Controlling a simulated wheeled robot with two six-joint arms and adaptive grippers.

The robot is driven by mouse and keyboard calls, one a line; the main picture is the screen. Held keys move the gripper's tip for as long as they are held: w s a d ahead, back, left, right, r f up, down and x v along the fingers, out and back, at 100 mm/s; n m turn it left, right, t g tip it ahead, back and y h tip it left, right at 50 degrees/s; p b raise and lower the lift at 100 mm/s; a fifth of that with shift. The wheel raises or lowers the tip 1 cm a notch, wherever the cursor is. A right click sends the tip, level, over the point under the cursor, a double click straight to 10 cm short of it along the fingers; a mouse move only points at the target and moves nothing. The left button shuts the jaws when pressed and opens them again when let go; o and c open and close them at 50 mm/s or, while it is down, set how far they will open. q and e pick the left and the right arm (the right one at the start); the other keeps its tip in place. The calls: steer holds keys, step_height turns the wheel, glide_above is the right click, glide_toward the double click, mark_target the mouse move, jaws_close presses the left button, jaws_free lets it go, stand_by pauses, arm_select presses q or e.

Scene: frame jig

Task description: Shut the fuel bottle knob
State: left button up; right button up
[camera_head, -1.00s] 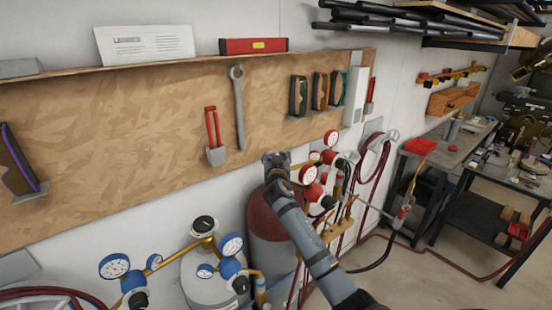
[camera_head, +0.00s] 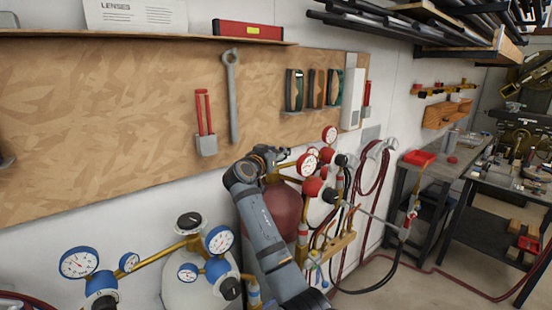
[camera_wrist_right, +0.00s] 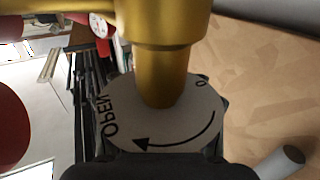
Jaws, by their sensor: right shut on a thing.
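The fuel bottle (camera_head: 284,208) is a dark red cylinder against the wall in the head view, partly behind my right arm. Its red gauges and brass fittings stand to the right of my right gripper (camera_head: 274,157), at the bottle's top. In the right wrist view, the grey knob (camera_wrist_right: 165,130) carries the word OPEN and a curved arrow. A gold valve stem (camera_wrist_right: 160,70) meets its middle. The dark fingers of my right gripper (camera_wrist_right: 160,118) are shut on the knob's two sides. In the head view the knob is hidden by the gripper. My left gripper is not in view.
A grey bottle (camera_head: 190,288) with blue gauges stands to the left. A wooden tool board (camera_head: 120,120) with a wrench (camera_head: 232,100) hangs close behind. Red hoses (camera_head: 372,180) and a workbench (camera_head: 450,160) lie to the right.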

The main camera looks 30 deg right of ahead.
steer(key=shift+f, duration=0.25)
steer(key=o, duration=1.3)
steer(key=shift+r, duration=0.25)
steer(key=v, duration=1.2)
steer(key=shift+f, duration=0.15)
